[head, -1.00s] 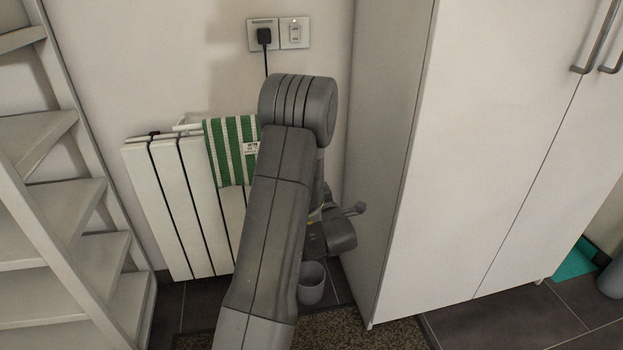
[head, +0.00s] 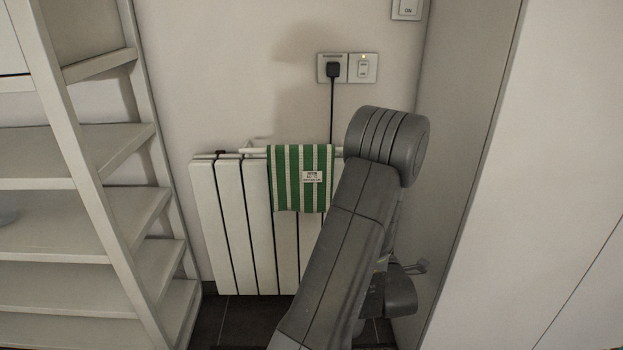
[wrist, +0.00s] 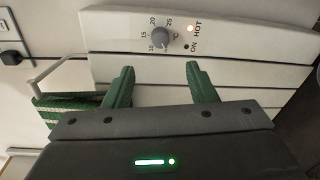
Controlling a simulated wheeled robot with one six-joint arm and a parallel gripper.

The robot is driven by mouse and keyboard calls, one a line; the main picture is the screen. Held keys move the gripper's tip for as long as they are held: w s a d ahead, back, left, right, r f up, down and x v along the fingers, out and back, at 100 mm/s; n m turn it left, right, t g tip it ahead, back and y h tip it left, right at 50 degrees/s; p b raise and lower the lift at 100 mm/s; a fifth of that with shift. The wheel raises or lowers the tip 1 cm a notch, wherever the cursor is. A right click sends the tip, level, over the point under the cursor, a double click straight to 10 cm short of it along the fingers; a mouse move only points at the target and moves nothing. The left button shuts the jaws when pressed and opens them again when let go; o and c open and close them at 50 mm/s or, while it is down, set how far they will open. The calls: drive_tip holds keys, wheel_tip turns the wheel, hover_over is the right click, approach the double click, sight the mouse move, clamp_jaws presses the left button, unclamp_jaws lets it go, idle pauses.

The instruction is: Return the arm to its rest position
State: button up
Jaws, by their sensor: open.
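My arm (head: 350,235) reaches up from the bottom of the head view, bent at a rounded grey joint in front of the wall. My gripper (wrist: 160,75) shows in the wrist view with its two green fingers spread apart and nothing between them. It faces the white radiator's panel, which carries a grey dial (wrist: 159,38) and a lit HOT lamp. In the head view the fingers are hidden behind my arm. The radiator (head: 233,225) stands against the wall there, its right part covered by my arm.
A green-and-white striped towel (head: 301,180) hangs on the radiator's rail. A plugged socket and switch (head: 347,68) are above it. White shelves (head: 90,205) stand at left, and a tall white cabinet (head: 540,190) stands close at right of my arm.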

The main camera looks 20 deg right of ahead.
drive_tip(key=b+x, duration=0.2)
drive_tip(key=x, duration=1.1)
drive_tip(key=shift+s, duration=0.1)
drive_tip(key=p+v, duration=0.2)
drive_tip(key=v, duration=1.2)
drive_tip(key=w+d+m+t+b, duration=0.1)
drive_tip(key=w+m, duration=0.6)
drive_tip(key=m, duration=0.4)
drive_tip(key=w+d+f+m+b, duration=0.1)
drive_tip(key=w+m, duration=0.5)
drive_tip(key=m, duration=0.4)
drive_tip(key=shift+w+d+f+m+t, duration=0.3)
drive_tip(key=shift+w+m+t, duration=0.1)
idle(0.4)
